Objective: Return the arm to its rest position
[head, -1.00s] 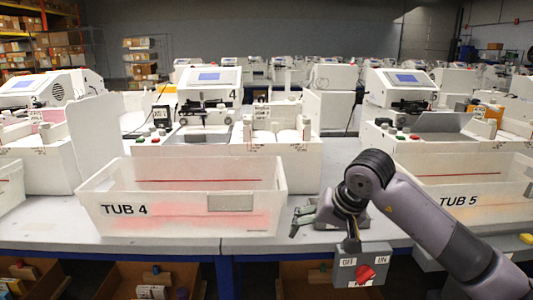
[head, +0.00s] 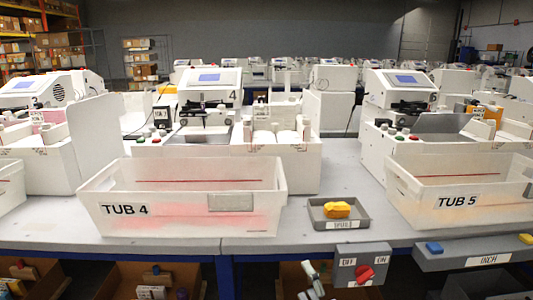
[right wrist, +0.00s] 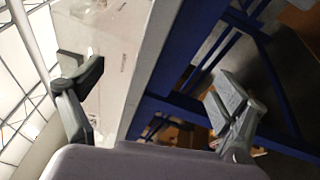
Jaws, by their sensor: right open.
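The rest of my right arm is out of the head view. My left gripper is in neither view.
A small grey tray (head: 317,219) holding a yellow object (head: 337,210) stands between TUB 4 (head: 160,222) and TUB 5 (head: 425,215). A grey INCH bar (head: 440,263) with blue and yellow buttons juts from the front edge. Open brown bins (head: 195,272) sit below the table.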

